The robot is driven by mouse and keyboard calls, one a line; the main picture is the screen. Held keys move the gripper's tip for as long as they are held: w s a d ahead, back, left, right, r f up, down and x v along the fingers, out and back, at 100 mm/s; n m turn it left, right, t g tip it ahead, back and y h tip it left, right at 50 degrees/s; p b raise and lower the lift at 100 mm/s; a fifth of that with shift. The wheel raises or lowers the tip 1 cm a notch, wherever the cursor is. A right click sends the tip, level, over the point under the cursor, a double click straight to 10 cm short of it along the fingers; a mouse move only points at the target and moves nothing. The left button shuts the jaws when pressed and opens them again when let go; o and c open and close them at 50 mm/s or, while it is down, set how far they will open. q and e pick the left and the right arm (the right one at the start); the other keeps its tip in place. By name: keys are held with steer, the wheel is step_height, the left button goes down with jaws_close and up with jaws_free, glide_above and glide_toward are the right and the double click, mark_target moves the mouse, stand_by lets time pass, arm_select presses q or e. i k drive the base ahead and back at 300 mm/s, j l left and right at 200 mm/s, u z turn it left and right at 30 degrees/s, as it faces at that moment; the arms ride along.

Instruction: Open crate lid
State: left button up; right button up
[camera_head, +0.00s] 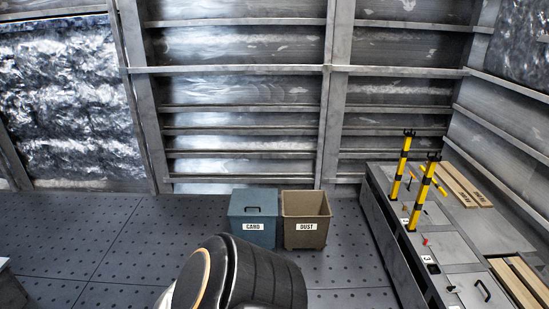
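A blue-grey crate (253,222) labelled "CAND" stands on the floor near the back wall. On the grey bench at the right, a flat panel (474,288) also carries a dark handle (482,290) and lies closed. I cannot tell from this view which of the two lids the task means. Neither of my grippers is in view. A black rounded part of my own body covers the bottom middle and hides the floor there.
An open brown bin (305,235) labelled "DUST" stands beside the blue-grey crate. The bench (455,247) at the right bears two yellow-black posts (401,167) (422,195) and wooden slats (465,185). The perforated floor (90,235) at the left is largely clear.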

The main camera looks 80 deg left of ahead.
mark_target(244, 201)
steer(key=u, duration=2.75)
steer(key=i+l+u, duration=0.2)
steer(key=i, duration=0.45)
steer(key=i+l+u, duration=0.2)
steer(key=i, duration=0.4)
steer(key=i+l+u, duration=0.2)
steer(key=i+l, duration=0.2)
steer(key=i, duration=0.2)
steer(key=i+l+u, duration=0.2)
steer(key=i+l, duration=0.25)
steer(key=i, duration=0.15)
